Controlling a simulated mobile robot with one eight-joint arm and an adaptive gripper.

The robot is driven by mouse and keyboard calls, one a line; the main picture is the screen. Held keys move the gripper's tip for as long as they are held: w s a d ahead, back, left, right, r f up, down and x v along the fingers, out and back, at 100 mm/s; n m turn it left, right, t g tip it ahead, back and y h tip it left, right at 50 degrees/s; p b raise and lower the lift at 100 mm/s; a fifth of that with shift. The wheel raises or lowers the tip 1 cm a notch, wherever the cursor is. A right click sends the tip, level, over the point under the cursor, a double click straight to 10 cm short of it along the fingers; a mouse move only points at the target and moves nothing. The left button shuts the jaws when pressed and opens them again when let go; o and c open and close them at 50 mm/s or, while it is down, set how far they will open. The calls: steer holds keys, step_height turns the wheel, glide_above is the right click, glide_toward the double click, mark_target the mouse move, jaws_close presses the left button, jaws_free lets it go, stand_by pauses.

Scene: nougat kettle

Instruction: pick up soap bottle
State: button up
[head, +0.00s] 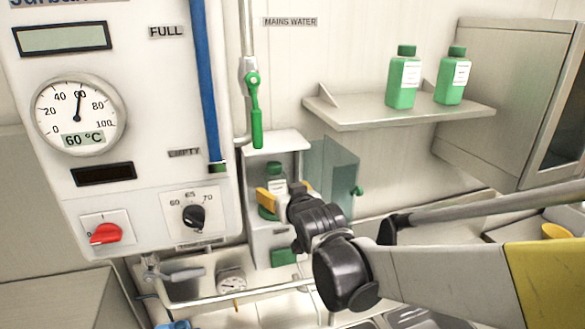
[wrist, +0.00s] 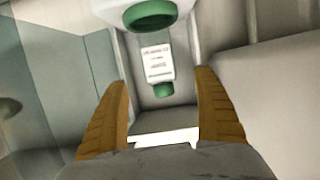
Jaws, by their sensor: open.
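A green soap bottle (head: 276,171) with a green cap and a white label stands in the open wall dispenser (head: 283,143) left of centre in the head view. My gripper (head: 284,192) is in front of it, and its yellow fingers hide part of the bottle. In the wrist view my gripper (wrist: 163,115) is open, with an orange finger on each side and nothing clasped between them. Beyond the fingers are a white label (wrist: 157,62), a small green part (wrist: 163,90) and a green round part (wrist: 150,13). I cannot tell whether these belong to the bottle.
A teal see-through door (head: 341,172) stands open to the dispenser's right. Two more green bottles (head: 403,80) (head: 452,77) stand on a wall shelf (head: 350,117). A control panel (head: 150,130) is at left.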

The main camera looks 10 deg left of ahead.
mark_target(277, 185)
steer(key=x, duration=0.4)
steer(key=shift+w+a+f, duration=0.1)
steer(key=shift+w+f, duration=0.15)
steer(key=shift+f, duration=0.1)
steer(key=shift+w+a+r+p, duration=0.15)
steer(key=shift+w+p, duration=0.3)
steer(key=shift+p, duration=0.15)
steer(key=x, duration=0.4)
steer(key=shift+p, duration=0.3)
steer(key=shift+s, duration=0.3)
steer(key=shift+w, duration=0.1)
steer(key=c, duration=1.2)
